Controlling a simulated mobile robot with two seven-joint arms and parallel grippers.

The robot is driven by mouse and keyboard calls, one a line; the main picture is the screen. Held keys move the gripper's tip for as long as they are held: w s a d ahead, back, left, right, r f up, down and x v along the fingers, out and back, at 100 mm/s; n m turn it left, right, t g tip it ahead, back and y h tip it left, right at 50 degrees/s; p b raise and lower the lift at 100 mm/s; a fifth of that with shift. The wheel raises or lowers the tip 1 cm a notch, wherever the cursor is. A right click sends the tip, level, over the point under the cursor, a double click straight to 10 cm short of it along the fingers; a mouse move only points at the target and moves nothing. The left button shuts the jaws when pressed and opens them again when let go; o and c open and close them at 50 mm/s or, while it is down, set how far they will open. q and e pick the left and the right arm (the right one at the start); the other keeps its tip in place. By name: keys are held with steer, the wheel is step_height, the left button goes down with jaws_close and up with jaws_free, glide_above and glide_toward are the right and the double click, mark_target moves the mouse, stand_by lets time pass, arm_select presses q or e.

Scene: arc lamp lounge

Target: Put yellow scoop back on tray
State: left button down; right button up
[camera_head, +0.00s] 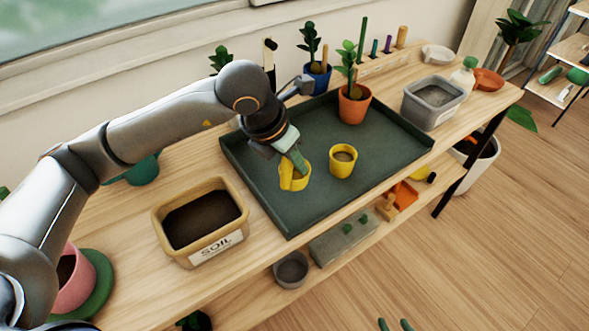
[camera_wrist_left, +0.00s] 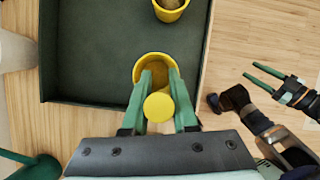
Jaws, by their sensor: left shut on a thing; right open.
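The yellow scoop (camera_head: 294,182) is in my left gripper (camera_head: 293,160), over the left part of the dark green tray (camera_head: 310,214). In the left wrist view its round handle end (camera_wrist_left: 159,107) sits between the green fingers of the left gripper (camera_wrist_left: 158,82), with its cup beyond. I cannot tell whether the scoop touches the tray floor. A yellow pot (camera_head: 343,162) stands on the tray to the right of the scoop. My right gripper (camera_head: 395,325) shows only its fingertips at the bottom edge, apart and empty; it also shows in the left wrist view (camera_wrist_left: 262,75).
A soil bin (camera_head: 220,250) stands left of the tray. A terracotta pot with a plant (camera_head: 353,105) stands on the tray's far part. A grey tub (camera_head: 435,98) is right of the tray. The tray floor in front of the yellow pot is clear.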

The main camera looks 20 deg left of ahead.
mark_target(294, 172)
arm_select(q)
steer(key=shift+w+f, duration=0.15)
steer(key=shift+f, duration=0.85)
steer(key=shift+w+f, duration=0.1)
steer(key=shift+f, duration=0.9)
steer(key=c, duration=0.7)
jaws_free()
steer(key=shift+r, duration=0.55)
steer(key=v, duration=1.1)
steer(key=shift+p, duration=0.4)
steer(key=shift+s+a+r, duration=0.1)
steer(key=shift+s, duration=0.05)
